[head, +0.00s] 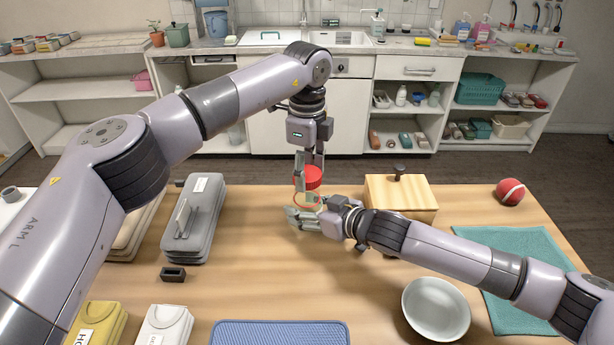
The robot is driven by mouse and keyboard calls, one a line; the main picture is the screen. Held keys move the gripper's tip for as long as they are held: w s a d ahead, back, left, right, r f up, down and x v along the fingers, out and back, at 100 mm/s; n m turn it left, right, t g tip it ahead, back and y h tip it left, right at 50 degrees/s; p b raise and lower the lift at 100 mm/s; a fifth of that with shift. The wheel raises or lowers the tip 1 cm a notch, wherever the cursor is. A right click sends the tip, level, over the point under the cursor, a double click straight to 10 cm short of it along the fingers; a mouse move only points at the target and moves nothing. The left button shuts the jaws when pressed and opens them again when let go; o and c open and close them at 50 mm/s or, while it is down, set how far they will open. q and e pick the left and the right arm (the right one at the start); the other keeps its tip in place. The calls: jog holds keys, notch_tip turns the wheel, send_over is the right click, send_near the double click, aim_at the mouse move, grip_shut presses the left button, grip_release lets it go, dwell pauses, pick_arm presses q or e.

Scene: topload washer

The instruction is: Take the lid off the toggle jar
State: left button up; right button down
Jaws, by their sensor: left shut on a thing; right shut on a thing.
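The toggle jar (307,200) shows as a small clear body with an orange ring near the middle of the table. Its red lid (314,178) is just above the ring. I cannot tell whether the lid and ring still touch. My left gripper (308,180) comes down from above and is shut on the red lid. My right gripper (301,216) reaches in from the right, low over the table, and is shut on the jar. Its fingers hide much of the jar's lower part.
A wooden box with a dark knob (400,196) stands close to the right of the jar. A grey case (194,225) lies to the left. A white bowl (436,308), teal cloth (510,257), blue mat (280,333) and red ball (510,191) are also on the table.

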pick_arm(q)
notch_tip(320, 180, up, 2)
jog(key=shift+r, duration=0.1)
pick_arm(e)
jog(key=shift+c, duration=2.4)
grip_release()
jog(key=shift+d, duration=0.1)
jog(key=v, duration=1.2)
